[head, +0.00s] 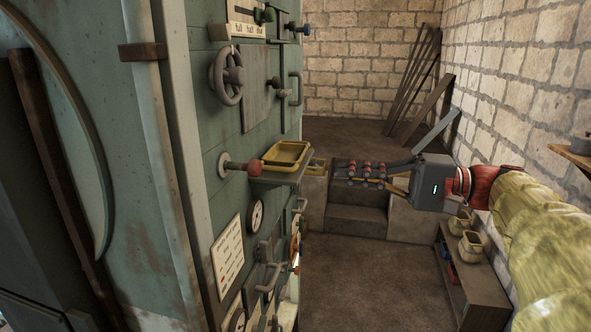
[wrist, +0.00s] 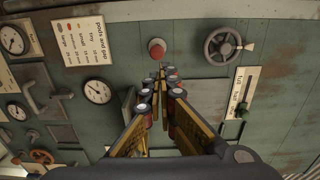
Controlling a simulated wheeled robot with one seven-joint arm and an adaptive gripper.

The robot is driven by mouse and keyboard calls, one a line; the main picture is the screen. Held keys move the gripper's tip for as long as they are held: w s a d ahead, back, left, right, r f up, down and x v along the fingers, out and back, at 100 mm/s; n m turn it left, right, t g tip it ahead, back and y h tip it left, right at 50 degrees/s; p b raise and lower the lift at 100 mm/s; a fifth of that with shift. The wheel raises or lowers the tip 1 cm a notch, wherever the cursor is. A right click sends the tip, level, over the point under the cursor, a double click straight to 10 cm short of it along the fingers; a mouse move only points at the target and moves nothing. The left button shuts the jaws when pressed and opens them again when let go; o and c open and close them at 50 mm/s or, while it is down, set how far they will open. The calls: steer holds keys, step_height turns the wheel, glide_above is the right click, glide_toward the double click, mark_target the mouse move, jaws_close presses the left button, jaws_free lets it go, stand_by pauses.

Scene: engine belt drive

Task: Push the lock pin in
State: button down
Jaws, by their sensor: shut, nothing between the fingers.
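A red-knobbed pin (head: 252,166), which looks like the lock pin, sticks out of the green machine panel from a round pale flange in the head view. In the wrist view its red knob (wrist: 156,48) faces me just beyond the fingertips, with its shaft mostly hidden behind it. My gripper (head: 340,171) is shut and empty, to the right of the panel in the head view and pointing toward it. In the wrist view the gripper (wrist: 161,75) has its fingers converging just below the knob; a gap shows between the gripper and the panel in the head view.
A yellow tray (head: 287,153) on a small shelf juts from the panel near the pin. Stone steps (head: 356,220) stand behind; the floor between panel and bench (head: 470,285) is clear.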

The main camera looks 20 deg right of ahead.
mark_target(259, 166)
steer(key=p+x, duration=0.4)
steer(key=x, duration=0.9)
steer(key=shift+w+a, duration=0.25)
steer(key=shift+w, duration=0.05)
steer(key=b+x, duration=0.2)
steer(key=x, duration=0.2)
steer(key=shift+a+f, duration=0.1)
steer(key=shift+f, duration=0.1)
steer(key=shift+r, duration=0.15)
